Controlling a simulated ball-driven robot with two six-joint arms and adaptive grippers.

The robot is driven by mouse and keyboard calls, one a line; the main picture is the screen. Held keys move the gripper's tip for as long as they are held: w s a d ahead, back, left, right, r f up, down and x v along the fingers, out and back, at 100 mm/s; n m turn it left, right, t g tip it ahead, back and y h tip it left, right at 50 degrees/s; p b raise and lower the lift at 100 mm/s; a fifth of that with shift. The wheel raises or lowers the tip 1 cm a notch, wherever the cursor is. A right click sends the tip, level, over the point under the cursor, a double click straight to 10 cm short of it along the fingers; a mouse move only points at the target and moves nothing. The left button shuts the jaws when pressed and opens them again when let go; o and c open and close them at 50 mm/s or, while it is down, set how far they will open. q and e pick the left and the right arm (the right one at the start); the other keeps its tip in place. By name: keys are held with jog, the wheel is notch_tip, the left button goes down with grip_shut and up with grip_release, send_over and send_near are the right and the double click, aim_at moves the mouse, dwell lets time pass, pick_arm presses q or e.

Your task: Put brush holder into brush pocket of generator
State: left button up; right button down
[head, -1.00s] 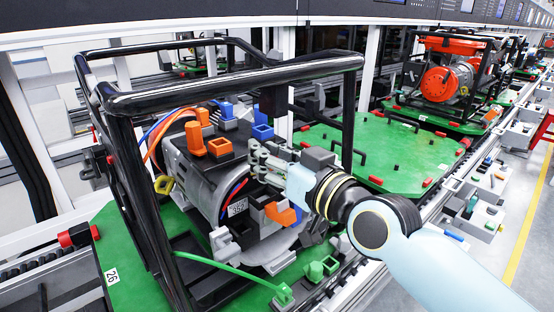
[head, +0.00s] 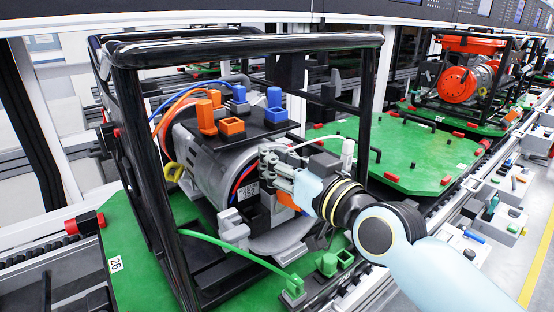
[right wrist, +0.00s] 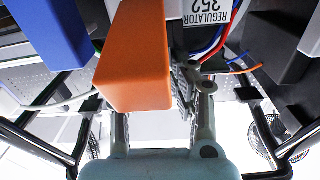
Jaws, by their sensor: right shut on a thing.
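The generator (head: 200,160) is a grey drum-shaped housing inside a black tube frame. My right gripper (head: 274,165) reaches in from the right and is shut at the generator's right end, beside its dark end block (head: 249,215). The brush holder in its jaws is mostly hidden by the fingers. A thin white lead (head: 315,141) arcs from near the fingertips to a white plug. In the right wrist view, an orange block (right wrist: 135,60) covers the space between the fingers. I cannot make out the brush pocket. My left gripper is in neither view.
The frame's black top bar (head: 250,46) passes above my right arm. Orange and blue posts (head: 206,115) stand on the generator. A green wire (head: 235,243) runs across the front of the green pallet (head: 150,265). Another green pallet (head: 410,160) behind is largely bare.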

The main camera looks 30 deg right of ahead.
jog(key=shift+f, duration=0.1)
dwell(0.7)
jog(key=c, duration=1.1)
grip_release()
jog(key=shift+o, duration=0.2)
jog(key=shift+s, duration=0.1)
jog(key=s+d, duration=0.1)
jog(key=s, duration=0.6)
jog(key=shift+s, duration=0.15)
